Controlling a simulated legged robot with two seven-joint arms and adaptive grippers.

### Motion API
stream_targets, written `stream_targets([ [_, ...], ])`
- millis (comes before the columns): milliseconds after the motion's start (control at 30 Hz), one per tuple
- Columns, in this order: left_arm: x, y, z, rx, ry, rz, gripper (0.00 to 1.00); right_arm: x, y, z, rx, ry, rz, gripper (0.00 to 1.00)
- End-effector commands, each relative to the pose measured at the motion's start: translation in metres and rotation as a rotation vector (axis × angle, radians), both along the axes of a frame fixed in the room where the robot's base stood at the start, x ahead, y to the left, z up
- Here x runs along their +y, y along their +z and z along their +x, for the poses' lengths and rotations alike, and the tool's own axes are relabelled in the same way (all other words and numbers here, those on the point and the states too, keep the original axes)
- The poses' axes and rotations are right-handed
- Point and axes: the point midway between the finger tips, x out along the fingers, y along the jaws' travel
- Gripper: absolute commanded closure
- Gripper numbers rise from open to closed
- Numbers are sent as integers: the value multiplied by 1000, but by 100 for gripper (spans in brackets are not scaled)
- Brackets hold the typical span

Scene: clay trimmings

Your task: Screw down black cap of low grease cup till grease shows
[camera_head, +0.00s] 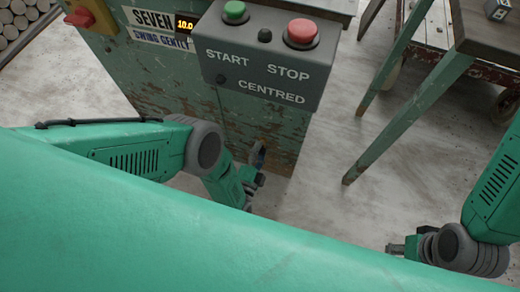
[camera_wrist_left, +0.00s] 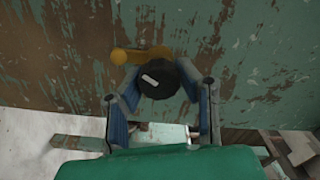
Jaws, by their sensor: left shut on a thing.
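The grease cup's black cap (camera_wrist_left: 158,79) has a small white mark and sits in front of a brass-coloured fitting (camera_wrist_left: 140,55) on the worn green panel. My left gripper (camera_wrist_left: 160,84) has its blue-padded fingers on either side of the cap and is shut on it. In the head view my left gripper (camera_head: 257,160) is low at the cabinet's front, and the cap cannot be made out there. No grease can be made out. My right gripper (camera_head: 396,248) is at the lower right, away from the cabinet; its fingers are too unclear to read.
The green cabinet (camera_head: 150,75) carries a grey control box (camera_head: 262,70) with a green START button (camera_head: 234,10) and a red STOP button (camera_head: 301,31). A green-legged table (camera_head: 410,115) stands at the right. Pale floor (camera_head: 330,215) between them is clear.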

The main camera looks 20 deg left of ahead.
Motion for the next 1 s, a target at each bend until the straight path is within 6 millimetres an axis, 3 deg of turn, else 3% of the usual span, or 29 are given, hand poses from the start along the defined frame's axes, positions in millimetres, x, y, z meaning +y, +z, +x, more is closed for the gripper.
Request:
stream_targets([
  [567, -3, -3, -3, 12, -6, 28, 100, 0, -1, 0, 0, 0, 0, 66],
  [600, -3, -3, -3, 12, -7, 28, 61, 0, -1, 0, 0, 0, 0, 66],
  [633, -3, -3, -3, 11, -6, 28, 50, 0, -1, 0, 0, 0, 0, 66],
  [1000, -1, -1, -1, 4, -2, 14, 49, 0, 0, -1, -2, 0, 0, 66],
])
